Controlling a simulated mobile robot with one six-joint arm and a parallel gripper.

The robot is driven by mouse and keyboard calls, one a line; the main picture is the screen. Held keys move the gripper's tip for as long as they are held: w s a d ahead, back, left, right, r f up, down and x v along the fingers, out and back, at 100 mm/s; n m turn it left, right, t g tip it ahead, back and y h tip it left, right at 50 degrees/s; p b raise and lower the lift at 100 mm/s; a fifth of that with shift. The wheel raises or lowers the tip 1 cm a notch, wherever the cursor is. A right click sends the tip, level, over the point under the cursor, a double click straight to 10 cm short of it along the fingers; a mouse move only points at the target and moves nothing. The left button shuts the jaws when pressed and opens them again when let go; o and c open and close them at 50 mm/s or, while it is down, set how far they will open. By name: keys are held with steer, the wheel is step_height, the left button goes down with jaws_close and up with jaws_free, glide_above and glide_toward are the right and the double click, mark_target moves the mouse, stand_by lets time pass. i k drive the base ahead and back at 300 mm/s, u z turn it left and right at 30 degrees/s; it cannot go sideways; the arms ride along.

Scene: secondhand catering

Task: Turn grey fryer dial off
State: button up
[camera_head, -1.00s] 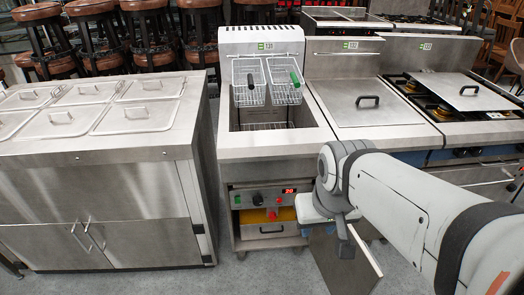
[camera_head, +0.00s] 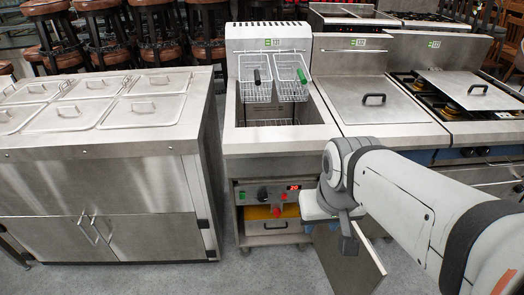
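The steel fryer (camera_head: 280,146) stands in the middle of the view. Its front control panel (camera_head: 252,187) carries a dark dial (camera_head: 262,193), a red knob (camera_head: 283,196), a lower red knob (camera_head: 277,211) and a red lit display (camera_head: 293,187). The dials are small, and I cannot read their settings. My gripper (camera_head: 345,228) is at the end of my arm, right of the panel and in front of the fryer's right edge. It is apart from the dials in the picture. Its fingers are partly hidden, and its opening is unclear.
Two wire baskets (camera_head: 274,90) hang at the fryer's back. An open cabinet door (camera_head: 345,262) stands out below my gripper. A steel counter with lidded wells (camera_head: 95,170) is at left. A covered unit (camera_head: 375,105) and burner range (camera_head: 462,98) are at right. Floor is clear in front.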

mark_target(263, 195)
steer(key=z, duration=1.85)
steer(key=k, duration=1.2)
steer(key=u, duration=1.65)
steer(key=i, duration=1.15)
steer(key=u, duration=0.1)
